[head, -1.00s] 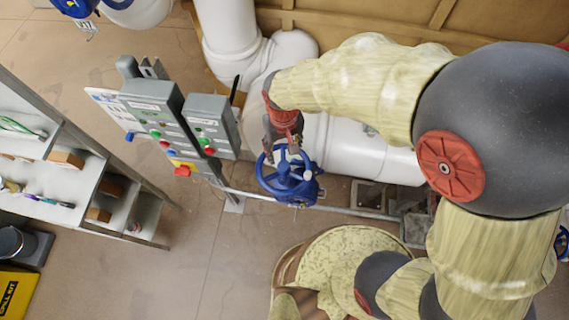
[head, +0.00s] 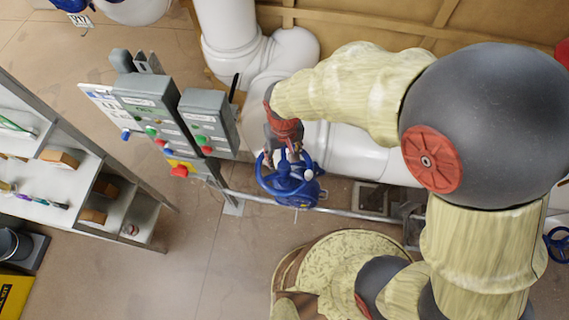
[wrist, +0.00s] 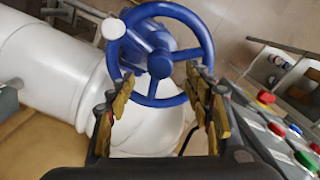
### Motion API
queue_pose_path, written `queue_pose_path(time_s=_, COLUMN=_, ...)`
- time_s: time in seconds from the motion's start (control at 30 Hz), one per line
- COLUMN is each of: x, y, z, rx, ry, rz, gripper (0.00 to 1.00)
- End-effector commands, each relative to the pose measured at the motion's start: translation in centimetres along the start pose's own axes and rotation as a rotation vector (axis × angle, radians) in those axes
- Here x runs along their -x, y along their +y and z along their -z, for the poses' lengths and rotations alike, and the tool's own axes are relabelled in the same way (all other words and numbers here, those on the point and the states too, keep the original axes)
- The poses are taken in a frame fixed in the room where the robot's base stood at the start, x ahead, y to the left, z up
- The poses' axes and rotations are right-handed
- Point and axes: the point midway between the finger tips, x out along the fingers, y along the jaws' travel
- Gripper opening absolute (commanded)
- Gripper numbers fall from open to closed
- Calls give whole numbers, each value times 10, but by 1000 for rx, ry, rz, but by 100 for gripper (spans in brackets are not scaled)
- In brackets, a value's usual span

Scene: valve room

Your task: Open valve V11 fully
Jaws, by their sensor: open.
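A blue handwheel valve (head: 291,184) sits on the white pipe in the middle of the head view. In the wrist view its blue wheel (wrist: 160,62) shows with spokes, a hub and a white knob on the rim. No label on this valve can be read. My gripper (head: 283,158) is at the far side of the wheel in the head view. In the wrist view my gripper (wrist: 158,90) is open, its fingers either side of the wheel's near rim. I cannot tell whether they touch it.
Grey control boxes (head: 160,115) with coloured buttons stand left of the valve. A shelf unit (head: 85,165) is farther left. A thin rail (head: 340,211) runs below the valve. Another blue valve (head: 557,243) is at the right edge. Floor between shelf and rail is clear.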

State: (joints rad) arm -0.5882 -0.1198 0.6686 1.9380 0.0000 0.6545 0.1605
Motion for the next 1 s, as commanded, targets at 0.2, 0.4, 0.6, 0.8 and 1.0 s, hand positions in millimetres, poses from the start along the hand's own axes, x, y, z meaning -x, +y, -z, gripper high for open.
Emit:
queue_pose_path(time_s=0.2, x=0, y=0, z=0, rx=-160, ry=0, rz=0, gripper=52)
queue_pose_path(time_s=0.4, x=0, y=0, z=0, rx=-412, ry=0, rz=0, gripper=52)
queue_pose_path(time_s=0.6, x=0, y=0, z=0, rx=-635, ry=0, rz=0, gripper=52)
queue_pose_path(time_s=0.8, x=0, y=0, z=0, rx=-725, ry=0, rz=0, gripper=52)
queue_pose_path(time_s=1.0, x=0, y=0, z=0, rx=-938, ry=0, rz=0, gripper=52)
